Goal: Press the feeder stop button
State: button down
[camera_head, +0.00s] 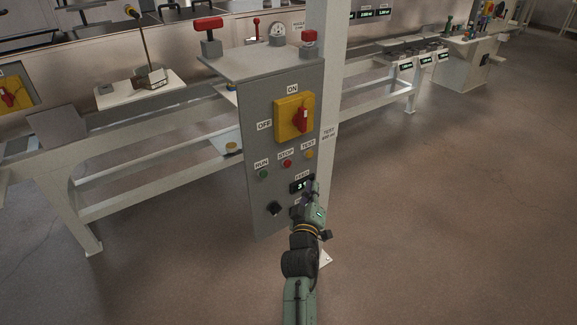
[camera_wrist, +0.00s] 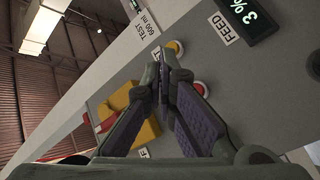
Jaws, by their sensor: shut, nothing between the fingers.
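The red stop button (camera_head: 287,164) sits on the grey control panel (camera_head: 262,105), under a STOP label, between the green run button (camera_head: 264,174) and the yellow test button (camera_head: 309,154). My gripper (camera_head: 315,186) is shut and empty in front of the panel, lower right of the stop button, by the feed display (camera_head: 300,185). The yellow button (camera_wrist: 176,47) is near the fingertips. I cannot tell whether the fingers touch the panel.
A yellow rotary switch with a red handle (camera_head: 302,118) is above the buttons. A black knob (camera_head: 274,208) is at lower left. A white post (camera_head: 329,100) stands along the panel's right edge. The floor (camera_head: 440,210) to the right is clear.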

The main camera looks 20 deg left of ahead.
aim_at(287, 163)
jog(key=w+a+b, duration=0.5)
jog(key=a, duration=0.1)
jog(key=shift+a, duration=0.15)
dwell(1.4)
jog(key=shift+w+a+b, duration=0.25)
jog(key=shift+a+b, duration=0.1)
jog(key=shift+w+a+b, duration=0.25)
jog(key=shift+a+b, duration=0.1)
dwell(0.7)
dwell(0.4)
jog(key=shift+s+d+p, duration=0.5)
jog(key=shift+s+d, duration=0.05)
jog(key=shift+d, duration=0.15)
